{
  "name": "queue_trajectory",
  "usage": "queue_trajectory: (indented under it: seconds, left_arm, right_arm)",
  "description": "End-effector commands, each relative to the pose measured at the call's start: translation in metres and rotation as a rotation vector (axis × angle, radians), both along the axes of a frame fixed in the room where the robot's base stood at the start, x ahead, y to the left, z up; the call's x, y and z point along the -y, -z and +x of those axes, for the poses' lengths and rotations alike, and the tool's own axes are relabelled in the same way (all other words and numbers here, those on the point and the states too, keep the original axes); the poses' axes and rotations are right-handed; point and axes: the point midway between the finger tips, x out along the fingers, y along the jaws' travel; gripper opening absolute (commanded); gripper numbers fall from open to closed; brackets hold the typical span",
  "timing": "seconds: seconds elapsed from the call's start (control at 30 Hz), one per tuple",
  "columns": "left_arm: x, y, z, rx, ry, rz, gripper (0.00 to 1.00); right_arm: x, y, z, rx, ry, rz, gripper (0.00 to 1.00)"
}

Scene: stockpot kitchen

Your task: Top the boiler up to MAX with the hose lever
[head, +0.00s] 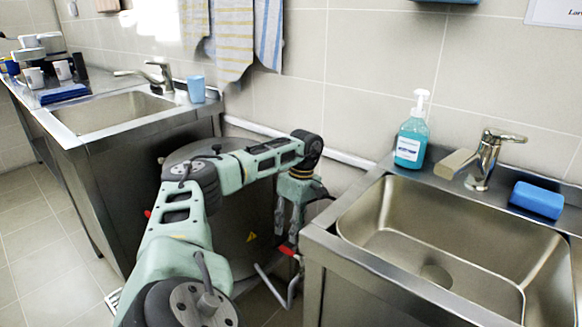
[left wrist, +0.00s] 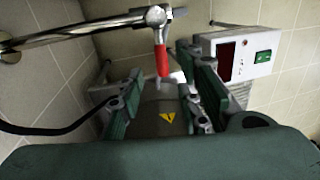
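The boiler (head: 236,215) is a large grey metal cylinder in the gap between the two sink units. Its yellow warning sign (head: 251,237) also shows in the left wrist view (left wrist: 168,117). My left gripper (head: 287,222) points down at the boiler's right side. In the left wrist view its green fingers (left wrist: 161,97) are apart with nothing between their pads. A red lever (left wrist: 162,60) on a metal pipe fitting lies just beyond the fingertips, roughly in line with the gap. A red handle (head: 288,250) shows below the gripper in the head view. My right gripper is not in view. No MAX mark is readable.
A white box (left wrist: 262,50) with a dark red display and green switch is beside the right finger. The right sink (head: 440,240), with soap bottle (head: 411,140) and blue sponge (head: 537,200), stands close to the gripper. The left sink unit (head: 110,125) borders the boiler's other side.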

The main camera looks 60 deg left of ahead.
Motion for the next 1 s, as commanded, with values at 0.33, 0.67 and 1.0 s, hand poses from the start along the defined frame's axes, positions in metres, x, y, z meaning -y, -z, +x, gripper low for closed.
queue_trajectory:
  seconds: [0.33, 0.67, 1.0]
  left_arm:
    - [-0.003, -0.052, 0.01, 0.001, 0.001, -0.001, 0.33]
    - [-0.004, -0.055, 0.011, 0.0, 0.0, -0.001, 0.33]
    - [-0.003, -0.055, 0.011, 0.0, 0.001, 0.0, 0.33]
  right_arm:
    - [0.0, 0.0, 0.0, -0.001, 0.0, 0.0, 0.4]
    - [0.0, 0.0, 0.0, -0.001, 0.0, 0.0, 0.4]
    - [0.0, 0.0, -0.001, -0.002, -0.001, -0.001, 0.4]
